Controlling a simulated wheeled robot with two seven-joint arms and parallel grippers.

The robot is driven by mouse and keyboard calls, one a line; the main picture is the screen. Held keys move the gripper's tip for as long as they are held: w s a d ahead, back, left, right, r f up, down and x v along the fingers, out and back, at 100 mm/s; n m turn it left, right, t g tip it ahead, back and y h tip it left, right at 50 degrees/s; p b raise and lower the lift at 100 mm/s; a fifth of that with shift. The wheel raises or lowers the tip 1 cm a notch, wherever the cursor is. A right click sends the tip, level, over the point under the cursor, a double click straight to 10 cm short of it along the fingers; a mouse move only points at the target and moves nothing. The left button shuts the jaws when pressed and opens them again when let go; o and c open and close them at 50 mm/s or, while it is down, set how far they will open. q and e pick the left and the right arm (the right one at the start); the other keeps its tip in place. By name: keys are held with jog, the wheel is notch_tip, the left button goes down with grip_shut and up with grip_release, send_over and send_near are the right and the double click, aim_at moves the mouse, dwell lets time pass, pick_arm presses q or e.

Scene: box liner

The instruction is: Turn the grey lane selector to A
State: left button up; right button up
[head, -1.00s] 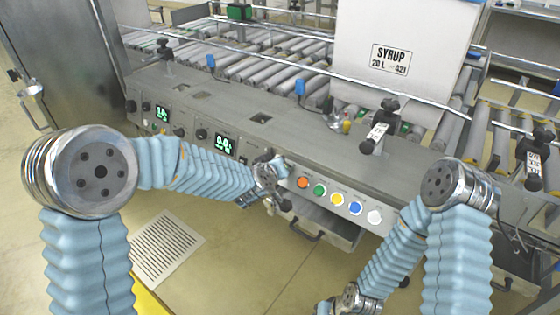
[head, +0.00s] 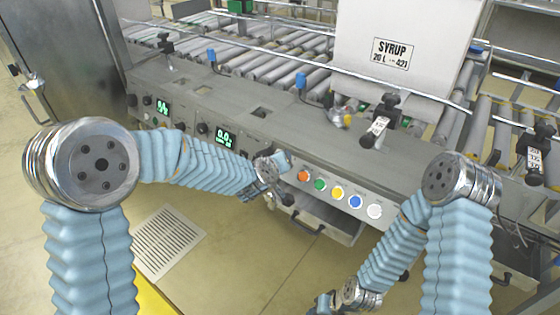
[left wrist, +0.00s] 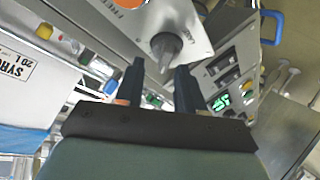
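The grey lane selector (left wrist: 166,48) is a grey knob on a pale metal plate (left wrist: 195,22) in the left wrist view. Part of the plate's lettering shows, and the setting is not legible. My left gripper (left wrist: 160,66) is open, its two dark fingertips apart on either side of the knob's near end; contact cannot be told. In the head view my left gripper (head: 282,160) is at the panel front, left of the orange button, and hides the selector. My right gripper (head: 324,303) is low at the bottom edge, too small and cut off to read.
A row of coloured buttons (head: 338,192) lies right of my left gripper. Green displays (head: 226,139) sit to its left. A white SYRUP box (head: 400,55) stands on the roller conveyor behind. An open drawer (head: 322,220) is below the buttons.

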pick_arm(q)
jog(key=p+v, duration=0.1)
jog(key=v, duration=1.2)
jog(key=shift+s+r, duration=0.25)
jog(key=shift+s, duration=0.05)
jog(key=s+a+f+m+g, duration=0.1)
jog(key=s+a+f+g, duration=0.15)
jog(key=f, duration=0.85)
jog(key=s+a+f+g, duration=0.2)
jog(key=a+f+g, duration=0.1)
jog(key=f, duration=0.9)
jog(key=s+a+f+g+h, duration=0.1)
jog(key=s+f+g, duration=0.5)
jog(key=s+f, duration=0.7)
jog(key=shift+s+a+f+m, duration=0.3)
jog(key=shift+s+a+m, duration=0.1)
jog(key=shift+s+a, duration=0.25)
